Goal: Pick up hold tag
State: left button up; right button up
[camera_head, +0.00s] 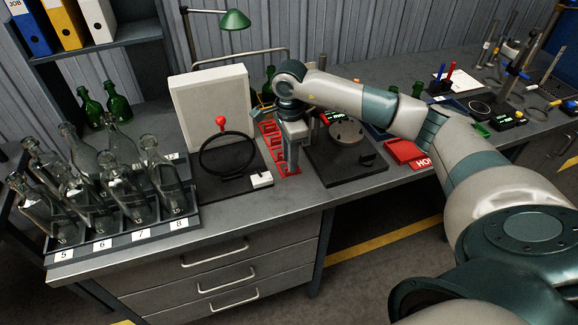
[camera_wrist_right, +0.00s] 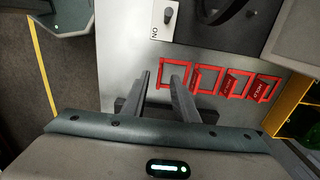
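Red hold tags lie among a row of red-edged frames on the grey bench, left of my right gripper (camera_head: 291,168) in the head view. In the right wrist view, the tag at the row's right end (camera_wrist_right: 264,88) shows lettering. The frame beside it (camera_wrist_right: 235,84) also holds red. The frame nearest the fingers (camera_wrist_right: 175,59) looks like an empty outline. My right gripper (camera_wrist_right: 163,75) is open, its two fingers apart over the row's left end, with nothing seen between them. Finger contact with the bench cannot be told. My left gripper is not in view.
A black ring stand (camera_head: 228,152) with a white panel (camera_head: 210,105) is left of the row. A dark round-plate fixture (camera_head: 345,150) and a red lettered box (camera_head: 405,153) are to the right. Clear bottles (camera_head: 125,185) stand in a rack at left.

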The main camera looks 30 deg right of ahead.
notch_tip(320, 180, down, 3)
jog(key=shift+a+r+p, duration=0.1)
jog(key=shift+p, duration=0.75)
jog(key=shift+f, duration=0.5)
grip_shut()
